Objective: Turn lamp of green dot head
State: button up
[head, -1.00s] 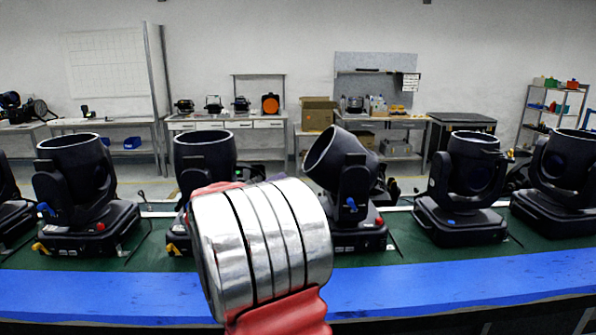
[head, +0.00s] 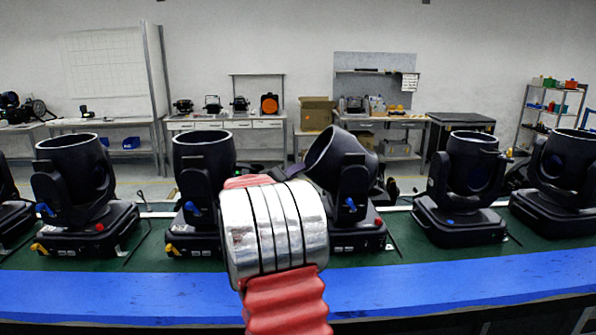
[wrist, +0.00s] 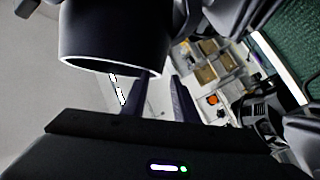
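Several black moving-head lamps stand in a row in the head view. In the wrist view a black lamp barrel (wrist: 115,32) with a pale rim is close by. My gripper (wrist: 161,76) has its two dark fingers apart, with nothing seen between them. The left fingertip is near the rim; contact cannot be told.
The lamps stand on a green surface (head: 410,250) behind a blue front strip (head: 100,295). Benches and a shelf (head: 553,105) are far behind.

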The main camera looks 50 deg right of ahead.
jog(key=d, duration=0.3)
jog(key=shift+w+d, duration=0.1)
jog(key=shift+w, duration=0.05)
jog(key=shift+c, duration=0.7)
grip_shut()
dwell(0.6)
